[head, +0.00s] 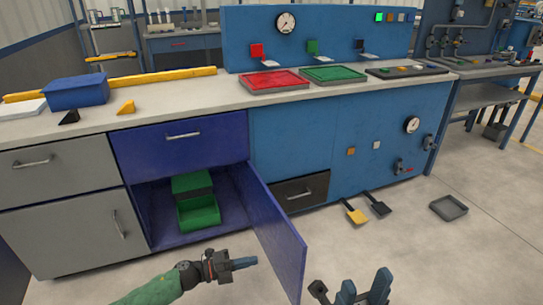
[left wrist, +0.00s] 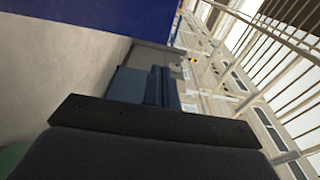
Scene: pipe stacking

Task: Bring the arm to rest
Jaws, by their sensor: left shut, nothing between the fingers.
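My left gripper (head: 244,263) is shut and empty. Its arm, in a green sleeve, reaches in from the bottom left, low in front of the open cabinet and left of its door. The shut fingers of the left gripper (left wrist: 158,86) also show in the left wrist view, with nothing between them. My right gripper (head: 365,284) is at the bottom edge, right of the door, with its blue fingers apart and nothing seen between them. Its lower part is cut off by the frame.
A blue cabinet door (head: 276,232) stands open between my grippers. Green bins (head: 199,212) sit inside the cabinet. The worktop (head: 195,93) holds a red tray (head: 274,82), a green tray (head: 333,74) and a blue box (head: 78,93).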

